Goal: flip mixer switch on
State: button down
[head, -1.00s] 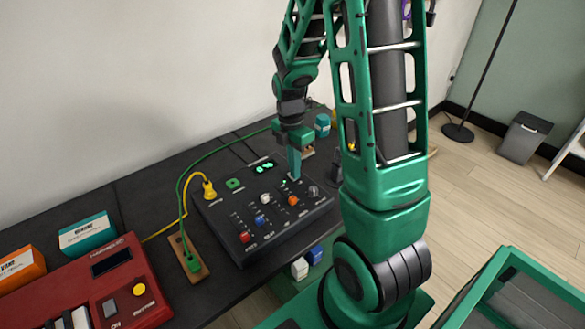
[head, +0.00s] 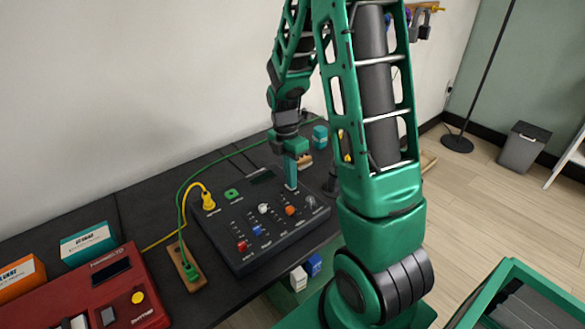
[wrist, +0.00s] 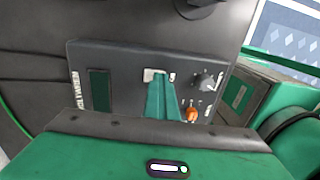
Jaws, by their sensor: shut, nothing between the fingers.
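The mixer (head: 220,222) is a black box with coloured knobs, lying on the dark bench. Its display (head: 262,177) is dark, and it is also dark in the wrist view (wrist: 99,90). My gripper (head: 290,186) is shut and empty, pointing down at the mixer's top near its far edge. In the wrist view my green fingers (wrist: 163,100) reach a pale switch plate (wrist: 149,75) between the display and a grey knob (wrist: 207,81). The fingers cover most of the switch, so its lever position is hidden. I cannot tell whether they touch it.
A yellow plug (head: 208,201) sits in the mixer's left side. A green plug (head: 192,272) stands on a wooden strip left of it. A red machine (head: 130,300) and two small boxes are further left. White and blue blocks (head: 314,265) lie before the mixer.

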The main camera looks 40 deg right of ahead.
jog(key=shift+w+r, duration=0.15)
jog(key=shift+w, duration=0.45)
jog(key=shift+w+r, duration=0.15)
jog(key=shift+w, duration=0.4)
jog(key=r, duration=0.1)
jog(key=s+r, duration=0.1)
jog(key=r, duration=0.2)
jog(key=shift+s+r, duration=0.35)
notch_tip(320, 180, up, 9)
jog(key=shift+w+f, duration=0.2)
jog(key=shift+w, duration=0.1)
jog(key=shift+d, duration=0.1)
jog(key=shift+w+a+r, duration=0.1)
jog(key=shift+w+a, duration=0.05)
jog(key=shift+a, duration=0.05)
